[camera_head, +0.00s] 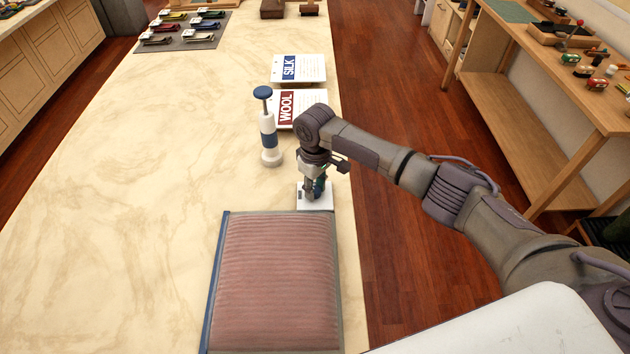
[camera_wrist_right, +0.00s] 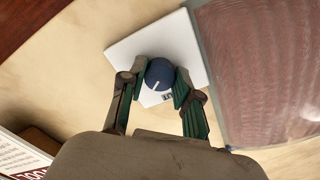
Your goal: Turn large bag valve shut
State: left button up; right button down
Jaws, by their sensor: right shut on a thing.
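The large bag (camera_head: 277,283) lies flat on the marble-topped counter, with pinkish ribbed contents under a clear cover and a blue strip along its left edge. A white plate (camera_head: 317,203) adjoins the bag's far edge. The blue round valve knob (camera_wrist_right: 160,72) with a white pointer line sits on this plate in the right wrist view. My right gripper (camera_head: 316,196) reaches down over the plate; in the wrist view its fingers (camera_wrist_right: 155,88) are shut on the knob, one on each side. In the head view the gripper hides the knob. My left gripper is not in view.
A white and blue hand pump (camera_head: 269,135) stands upright just beyond and left of my right gripper. WOOL (camera_head: 287,107) and SILK (camera_head: 298,69) cards lie farther back. A grey mat (camera_head: 180,32) holds several coloured clips. The counter's left side is clear.

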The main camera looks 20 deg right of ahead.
jog(key=n+p, duration=0.1)
jog(key=n, duration=0.2)
jog(key=shift+r, duration=0.15)
jog(key=n, duration=0.2)
jog(key=shift+n+p, duration=0.4)
jog(key=n, duration=0.5)
jog(key=shift+p, duration=0.3)
jog(key=shift+n, duration=0.3)
jog(key=c, duration=0.8)
grip_release()
jog(key=shift+r, duration=0.1)
notch_tip(320, 180, up, 12)
jog(key=shift+f, duration=0.2)
